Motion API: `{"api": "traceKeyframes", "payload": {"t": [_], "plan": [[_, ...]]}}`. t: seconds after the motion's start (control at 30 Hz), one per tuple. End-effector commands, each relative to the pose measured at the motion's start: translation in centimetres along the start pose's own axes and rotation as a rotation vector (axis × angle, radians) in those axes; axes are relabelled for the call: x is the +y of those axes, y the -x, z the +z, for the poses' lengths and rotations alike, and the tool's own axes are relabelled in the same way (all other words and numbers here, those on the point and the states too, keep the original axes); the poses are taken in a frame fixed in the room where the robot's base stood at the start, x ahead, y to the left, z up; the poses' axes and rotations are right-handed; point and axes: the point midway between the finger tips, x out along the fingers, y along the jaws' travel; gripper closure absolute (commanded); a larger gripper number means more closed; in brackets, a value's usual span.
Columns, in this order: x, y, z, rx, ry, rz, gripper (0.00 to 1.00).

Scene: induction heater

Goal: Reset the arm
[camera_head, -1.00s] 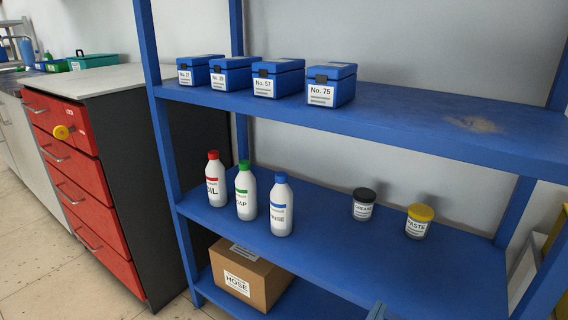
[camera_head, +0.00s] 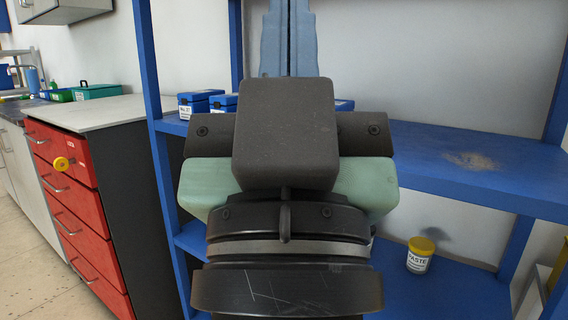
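My gripper (camera_head: 291,40) stands upright in the middle of the head view, close to the camera. Its dark body, pale green housing and black wrist rings are in front of the blue shelf unit. Its two light blue-grey fingers point up and lie side by side with only a thin dark line between them. Nothing shows between or above the fingers.
The blue shelf (camera_head: 470,170) is behind my gripper, which hides most of its blue boxes (camera_head: 199,103) and all the bottles. A yellow-lidded PASTE jar (camera_head: 419,257) stands on the lower shelf. A red drawer cabinet (camera_head: 85,200) is at the left.

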Motion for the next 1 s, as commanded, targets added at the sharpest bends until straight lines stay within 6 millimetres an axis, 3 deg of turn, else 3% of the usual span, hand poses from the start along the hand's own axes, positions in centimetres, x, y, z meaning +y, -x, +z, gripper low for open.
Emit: {"api": "traceKeyframes", "payload": {"t": [0.03,1.0], "plan": [[-0.4,-1.3,-2.8,0.026,-0.057,-0.019,1.00],[0.2,-23.1,-23.2,0.012,-0.037,-0.014,1.00]]}}
